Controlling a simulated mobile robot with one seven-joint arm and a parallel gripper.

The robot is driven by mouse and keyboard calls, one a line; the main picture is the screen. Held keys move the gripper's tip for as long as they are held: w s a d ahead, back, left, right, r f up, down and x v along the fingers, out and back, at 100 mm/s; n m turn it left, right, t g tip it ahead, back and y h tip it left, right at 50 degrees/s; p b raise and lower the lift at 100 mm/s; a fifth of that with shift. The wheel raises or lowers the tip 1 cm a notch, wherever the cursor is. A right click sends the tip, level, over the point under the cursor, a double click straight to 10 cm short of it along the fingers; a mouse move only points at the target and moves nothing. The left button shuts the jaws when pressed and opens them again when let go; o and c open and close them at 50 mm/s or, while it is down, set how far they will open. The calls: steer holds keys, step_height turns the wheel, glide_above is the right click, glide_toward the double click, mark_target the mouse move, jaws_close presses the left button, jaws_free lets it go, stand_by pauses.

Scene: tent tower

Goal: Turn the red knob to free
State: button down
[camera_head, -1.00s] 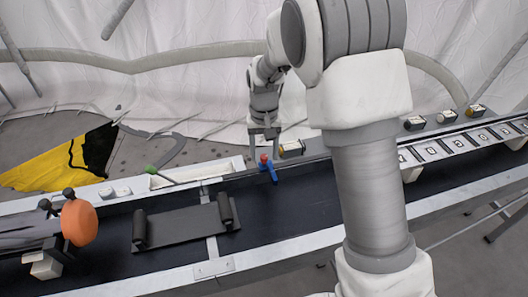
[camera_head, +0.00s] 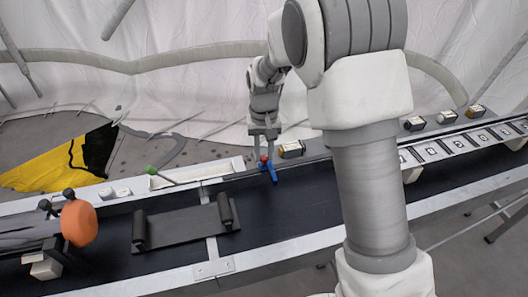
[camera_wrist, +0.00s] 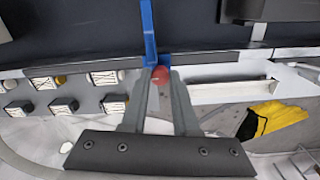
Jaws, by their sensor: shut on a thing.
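The red knob (camera_head: 264,158) sits on the rail at the far edge of the dark belt. It is also in the wrist view (camera_wrist: 160,74), between my fingertips. My gripper (camera_head: 264,154) reaches down from above and is shut on the knob; in the wrist view (camera_wrist: 160,78) a finger lies on each side of it. A blue lever (camera_head: 270,174) stands out from beside the knob over the belt; in the wrist view it runs up to the top edge (camera_wrist: 149,25). The fingers partly hide the knob.
Several small labelled boxes (camera_head: 291,149) stand along the far rail to the right. A white trough with a green-tipped rod (camera_head: 152,170) lies left of the knob. A dark plate (camera_head: 180,229) with two rollers and an orange disc (camera_head: 79,223) are nearer.

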mark_target(264, 157)
steer(key=n, duration=0.6)
steer(key=n+p, duration=0.1)
steer(key=n, duration=0.4)
steer(key=shift+n, duration=0.3)
stand_by(0.3)
steer(key=c, duration=0.7)
jaws_free()
step_height(264, 157, up, 18)
steer(key=shift+f+p, duration=0.25)
steer(key=shift+p, duration=0.6)
